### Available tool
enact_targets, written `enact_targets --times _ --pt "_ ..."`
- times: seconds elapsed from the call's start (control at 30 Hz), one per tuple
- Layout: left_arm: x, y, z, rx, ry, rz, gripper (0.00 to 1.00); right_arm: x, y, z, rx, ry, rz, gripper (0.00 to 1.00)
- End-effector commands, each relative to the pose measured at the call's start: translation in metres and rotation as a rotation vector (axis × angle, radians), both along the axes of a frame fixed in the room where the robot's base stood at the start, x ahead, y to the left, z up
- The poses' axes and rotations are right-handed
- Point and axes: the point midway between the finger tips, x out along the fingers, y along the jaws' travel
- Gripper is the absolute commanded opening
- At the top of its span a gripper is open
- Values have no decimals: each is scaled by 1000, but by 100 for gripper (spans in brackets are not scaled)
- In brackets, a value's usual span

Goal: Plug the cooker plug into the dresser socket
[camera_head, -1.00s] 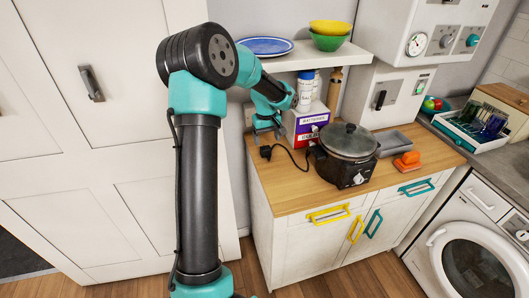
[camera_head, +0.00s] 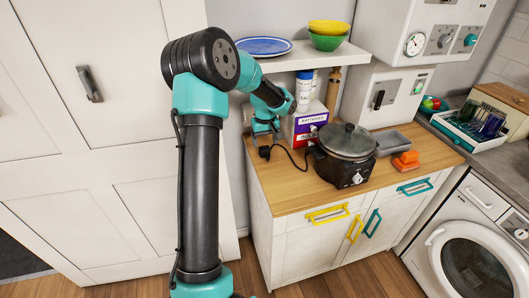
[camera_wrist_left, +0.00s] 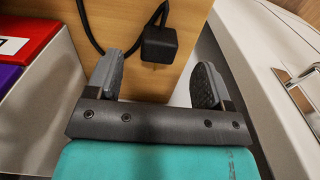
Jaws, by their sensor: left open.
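The black cooker plug (camera_head: 265,152) lies near the left end of the wooden dresser top (camera_head: 290,195), its cable running to the black slow cooker (camera_head: 345,155). My left gripper (camera_head: 264,132) is just above and behind the plug, partly hidden by its own wrist. In the left wrist view the plug (camera_wrist_left: 158,45) shows beyond the fingertips, in line with the gap of my left gripper (camera_wrist_left: 158,80). The fingers are apart with nothing between them. A pale plate on the wall behind the gripper is mostly hidden; I cannot tell if it is the socket. My right gripper is not in view.
A purple, white and red box (camera_head: 305,125) stands close to the right of the gripper. A shelf (camera_head: 300,58) with a blue plate (camera_head: 264,46) and bowls hangs above. A grey tray (camera_head: 393,141) and an orange object (camera_head: 406,161) sit right of the cooker.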

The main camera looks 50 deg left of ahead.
Motion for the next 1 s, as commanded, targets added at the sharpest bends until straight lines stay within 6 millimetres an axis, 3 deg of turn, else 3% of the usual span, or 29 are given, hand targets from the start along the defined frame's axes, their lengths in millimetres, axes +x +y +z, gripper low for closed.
enact_targets --times 0.5,1.0 --pt "1 2 -51 -1 0 -1 74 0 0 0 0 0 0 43" --pt "1 2 -52 -1 -2 -1 74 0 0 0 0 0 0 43"
